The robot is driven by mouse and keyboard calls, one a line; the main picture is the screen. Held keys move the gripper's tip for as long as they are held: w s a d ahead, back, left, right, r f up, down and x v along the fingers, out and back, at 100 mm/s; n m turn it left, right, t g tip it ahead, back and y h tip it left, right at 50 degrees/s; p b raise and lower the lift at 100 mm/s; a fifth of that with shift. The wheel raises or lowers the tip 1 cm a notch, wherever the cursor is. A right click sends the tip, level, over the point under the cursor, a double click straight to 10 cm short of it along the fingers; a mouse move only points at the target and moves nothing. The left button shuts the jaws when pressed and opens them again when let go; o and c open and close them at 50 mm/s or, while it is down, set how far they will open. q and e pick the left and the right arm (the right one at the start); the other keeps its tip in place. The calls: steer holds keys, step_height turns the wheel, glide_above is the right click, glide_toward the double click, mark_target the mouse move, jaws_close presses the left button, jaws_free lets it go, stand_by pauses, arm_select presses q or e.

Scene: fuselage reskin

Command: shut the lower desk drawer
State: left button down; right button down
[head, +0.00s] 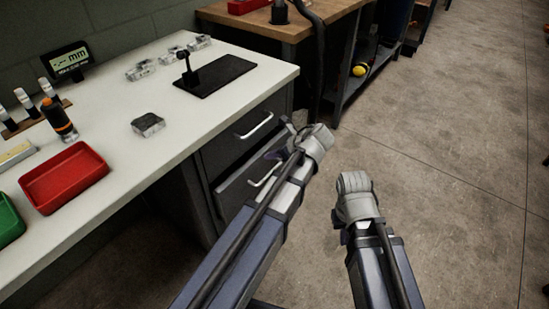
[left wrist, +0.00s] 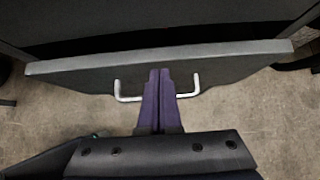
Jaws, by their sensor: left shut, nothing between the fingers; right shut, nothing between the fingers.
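The lower desk drawer (head: 232,188) is in the grey pedestal under the right end of the desk, below the upper drawer (head: 238,137). It stands partly out, its front forward of the upper one. In the left wrist view its front panel (left wrist: 230,66) spans the picture, with a dark gap behind its top edge. Its metal handle (left wrist: 195,88) also shows in the head view (head: 262,178). My left gripper (left wrist: 160,72) is shut and empty, its purple fingertips at the drawer front, covering the middle of the handle. Contact is unclear. My right gripper (head: 337,222) is shut, away from the desk.
The white desktop (head: 190,115) carries a red tray (head: 65,177), a green tray (head: 8,218), a black stand (head: 214,76) and clear blocks. A wooden bench (head: 300,22) stands beyond. The concrete floor (head: 450,150) to the right is clear.

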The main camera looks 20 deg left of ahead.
mark_target(260, 151)
arm_select(q)
steer(key=shift+w+a, duration=0.15)
steer(key=shift+a, duration=0.1)
steer(key=a, duration=0.1)
steer(key=w+a, duration=0.1)
steer(key=a, duration=0.2)
steer(key=shift+w+a, duration=0.15)
steer(key=shift+w, duration=0.1)
steer(key=shift+r, duration=0.1)
